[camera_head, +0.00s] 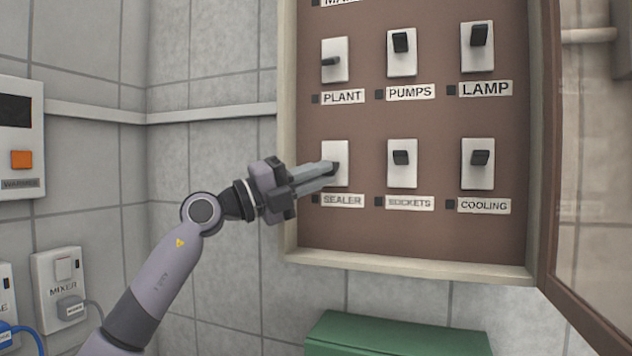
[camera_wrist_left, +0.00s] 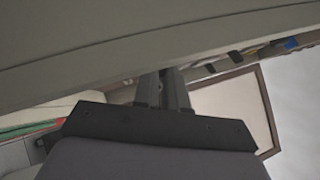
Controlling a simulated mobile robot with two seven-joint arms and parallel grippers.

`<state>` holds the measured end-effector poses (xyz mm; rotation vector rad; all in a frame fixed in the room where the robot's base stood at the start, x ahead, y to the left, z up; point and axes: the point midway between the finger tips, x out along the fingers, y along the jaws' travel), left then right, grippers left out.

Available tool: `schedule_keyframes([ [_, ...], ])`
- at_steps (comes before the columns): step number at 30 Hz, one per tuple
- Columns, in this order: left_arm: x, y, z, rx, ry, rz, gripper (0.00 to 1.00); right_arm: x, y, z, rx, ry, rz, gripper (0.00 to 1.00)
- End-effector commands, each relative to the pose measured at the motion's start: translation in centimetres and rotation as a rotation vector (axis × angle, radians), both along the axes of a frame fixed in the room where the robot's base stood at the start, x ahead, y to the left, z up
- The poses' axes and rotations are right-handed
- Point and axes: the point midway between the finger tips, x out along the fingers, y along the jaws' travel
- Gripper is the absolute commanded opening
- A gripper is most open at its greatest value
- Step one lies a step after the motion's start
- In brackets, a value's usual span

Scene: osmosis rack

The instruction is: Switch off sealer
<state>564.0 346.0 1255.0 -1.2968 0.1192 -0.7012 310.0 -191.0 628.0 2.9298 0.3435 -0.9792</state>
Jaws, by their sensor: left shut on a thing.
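The sealer switch (camera_head: 341,153) is a white plate with a dark lever, above the label SEALER (camera_head: 342,201), at the lower left of the brown switch panel. My left gripper (camera_head: 331,168) reaches in from the left with its fingertips at the lever. It is shut on the sealer lever, which the fingers mostly hide, so I cannot tell its position. In the left wrist view the fingers (camera_wrist_left: 165,88) point up past a pale edge, and the lever does not show. My right gripper is not in view.
Beside it are the sockets switch (camera_head: 401,172) and cooling switch (camera_head: 478,176); above are plant (camera_head: 335,72), pumps (camera_head: 402,65) and lamp (camera_head: 477,58). The panel has a raised pale frame (camera_head: 400,265). A glazed door (camera_head: 600,200) stands open at right. A green box (camera_head: 395,338) is below.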

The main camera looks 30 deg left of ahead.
Motion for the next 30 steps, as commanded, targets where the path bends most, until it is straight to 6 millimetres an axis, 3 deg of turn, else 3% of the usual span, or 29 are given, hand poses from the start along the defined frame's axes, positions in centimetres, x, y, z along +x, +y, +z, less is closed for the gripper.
schedule_keyframes([
  [15,0.06,-0.13,-0.22,0.009,-0.015,-0.003,0.0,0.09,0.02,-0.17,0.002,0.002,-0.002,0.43],
  [16,0.06,-0.13,-0.23,0.009,-0.015,-0.003,0.18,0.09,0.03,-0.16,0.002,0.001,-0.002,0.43],
  [18,0.06,-0.12,-0.22,0.008,-0.016,-0.002,0.37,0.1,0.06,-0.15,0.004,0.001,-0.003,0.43],
  [30,-0.58,0.47,-0.53,0.006,-0.017,0.0,0.37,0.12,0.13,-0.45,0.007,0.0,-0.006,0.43],
])
